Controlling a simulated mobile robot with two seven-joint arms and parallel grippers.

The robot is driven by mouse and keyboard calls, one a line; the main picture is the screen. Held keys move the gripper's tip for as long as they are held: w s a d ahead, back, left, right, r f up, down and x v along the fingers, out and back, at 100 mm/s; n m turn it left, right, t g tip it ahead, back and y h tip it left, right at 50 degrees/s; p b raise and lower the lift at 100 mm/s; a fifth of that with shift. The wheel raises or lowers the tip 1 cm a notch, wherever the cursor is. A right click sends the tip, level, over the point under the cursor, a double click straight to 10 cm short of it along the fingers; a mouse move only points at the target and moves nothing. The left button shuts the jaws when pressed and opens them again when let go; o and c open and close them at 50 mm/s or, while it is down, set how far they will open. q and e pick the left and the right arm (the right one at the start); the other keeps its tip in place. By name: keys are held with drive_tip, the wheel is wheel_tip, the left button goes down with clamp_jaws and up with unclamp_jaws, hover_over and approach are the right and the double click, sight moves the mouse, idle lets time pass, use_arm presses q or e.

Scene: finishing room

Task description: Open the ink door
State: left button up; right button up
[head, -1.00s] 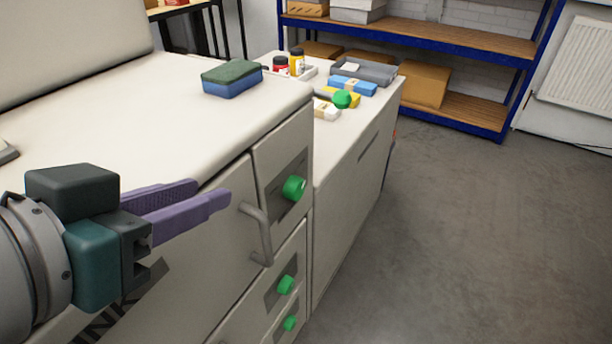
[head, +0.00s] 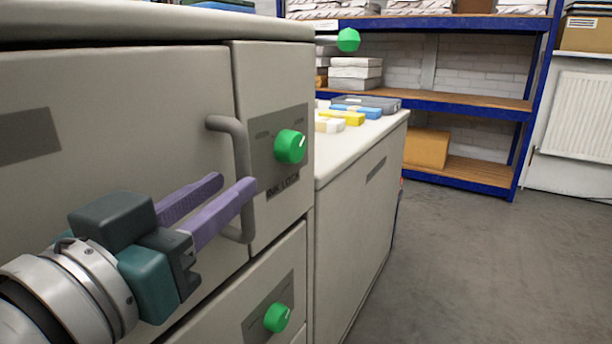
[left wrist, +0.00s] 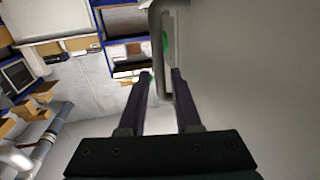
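The ink door (head: 130,120) is a pale grey panel, standing shut, with a vertical grey bar handle (head: 240,155) near its right edge. The handle also shows in the left wrist view (left wrist: 156,45). A green knob (head: 291,146) sits on the panel right of the handle, above an "INK LOCK" label. My left gripper (head: 236,181) is open, its purple fingertips at the handle's lower part. In the left wrist view (left wrist: 160,72) the bar appears between the two fingers, with no clear grip on it. My right gripper is not in view.
A lower panel has another green knob (head: 277,318). A lower cabinet (head: 350,215) adjoins on the right, with a grey tray (head: 366,103) and colored packs on top. Blue shelving (head: 450,98) stands behind. The floor at right is clear.

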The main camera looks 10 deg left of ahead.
sight(247, 173)
use_arm(q)
drive_tip(key=w, duration=0.2)
drive_tip(key=w+b, duration=0.1)
drive_tip(key=w, duration=0.2)
drive_tip(key=w+d, duration=0.1)
drive_tip(key=w, duration=0.1)
drive_tip(key=shift+w, duration=0.2)
drive_tip(key=shift+c, duration=0.3)
clamp_jaws()
idle(0.8)
